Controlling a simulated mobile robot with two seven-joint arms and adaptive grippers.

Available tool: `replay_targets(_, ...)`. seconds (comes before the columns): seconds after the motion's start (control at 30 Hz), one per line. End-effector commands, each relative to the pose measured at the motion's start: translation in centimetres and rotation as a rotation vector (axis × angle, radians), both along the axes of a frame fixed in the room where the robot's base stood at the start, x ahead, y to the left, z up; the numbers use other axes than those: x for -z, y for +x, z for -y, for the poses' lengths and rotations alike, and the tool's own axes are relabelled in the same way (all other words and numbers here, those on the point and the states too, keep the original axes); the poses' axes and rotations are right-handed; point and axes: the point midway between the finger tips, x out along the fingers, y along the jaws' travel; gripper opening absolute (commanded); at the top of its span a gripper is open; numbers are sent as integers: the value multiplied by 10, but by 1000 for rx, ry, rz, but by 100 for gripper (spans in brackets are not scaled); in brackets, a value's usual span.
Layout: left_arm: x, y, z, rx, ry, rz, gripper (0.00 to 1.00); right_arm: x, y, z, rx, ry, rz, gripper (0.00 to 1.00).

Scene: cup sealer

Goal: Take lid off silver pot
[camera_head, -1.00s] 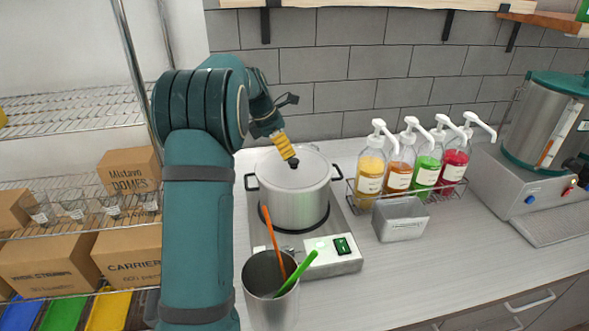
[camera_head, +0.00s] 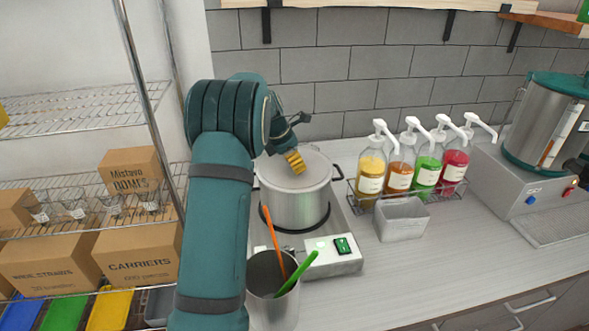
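The silver pot (camera_head: 294,207) stands on a hot plate (camera_head: 347,225) with its lid (camera_head: 318,174) on top. My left gripper (camera_head: 296,164) reaches over the lid from the upper left, its yellow finger pads over the lid's middle. The lid's dark knob is hidden behind the pads. I cannot tell whether the fingers are around the knob or just above it, nor how far apart they are. My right gripper is out of view.
A metal cup (camera_head: 268,300) with orange and green utensils stands in front of the hot plate. Several pump bottles (camera_head: 398,177) in a wire rack and a small metal bin (camera_head: 402,219) are to the right. Counter space at front right is clear. Shelves with boxes (camera_head: 137,254) are left.

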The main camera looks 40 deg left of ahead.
Motion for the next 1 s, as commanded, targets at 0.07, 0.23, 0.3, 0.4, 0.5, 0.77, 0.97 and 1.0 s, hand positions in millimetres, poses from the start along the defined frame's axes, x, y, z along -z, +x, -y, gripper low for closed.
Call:
replay_targets(0.07,0,0,0,0,0,0,19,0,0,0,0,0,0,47)
replay_targets(0.23,0,0,0,0,0,0,0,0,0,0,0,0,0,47)
replay_targets(0.3,-1,0,0,1,0,1,0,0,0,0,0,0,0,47)
replay_targets(0.4,0,0,0,0,0,1,0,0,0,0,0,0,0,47)
replay_targets(0.5,-1,0,0,1,0,1,0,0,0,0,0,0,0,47)
replay_targets(0.77,-32,1,0,3,2,5,0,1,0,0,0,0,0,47)
replay_targets(0.97,-72,1,0,2,2,4,0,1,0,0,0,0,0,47)
replay_targets(1.0,-78,1,0,2,2,4,0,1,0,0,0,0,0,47)
